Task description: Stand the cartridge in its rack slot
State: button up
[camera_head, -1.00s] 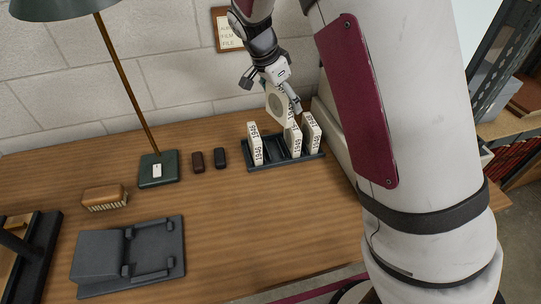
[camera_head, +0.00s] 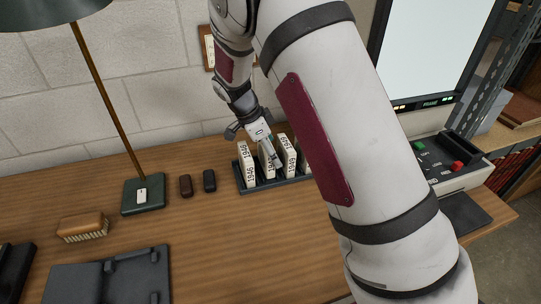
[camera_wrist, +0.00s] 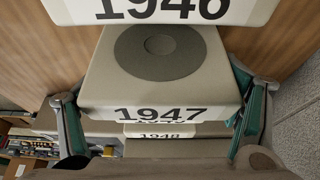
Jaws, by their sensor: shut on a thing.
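The cartridge labelled 1947 is pale with a dark grey disc; it fills the middle of the wrist view (camera_wrist: 158,85). My gripper (camera_wrist: 160,115) is shut on it, one finger at each side edge. In the head view, my gripper (camera_head: 262,140) is low over the dark rack (camera_head: 282,183), and the held cartridge (camera_head: 269,168) stands nearly upright between its neighbours, at about their height. Cartridge 1946 (camera_head: 247,164) stands to its left and another (camera_head: 289,158) to its right. Whether its lower edge is seated on the slot floor is hidden.
My arm covers the rack's right end. Two small dark items (camera_head: 186,186) lie left of the rack, near the lamp base (camera_head: 143,196). A brush (camera_head: 83,228) and a dark grey stand (camera_head: 110,277) are further left. A lit-screen machine (camera_head: 440,160) is at right.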

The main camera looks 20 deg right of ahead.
notch_tip(320, 180, down, 2)
jog(key=o, duration=1.2)
jog(key=shift+f, duration=0.1)
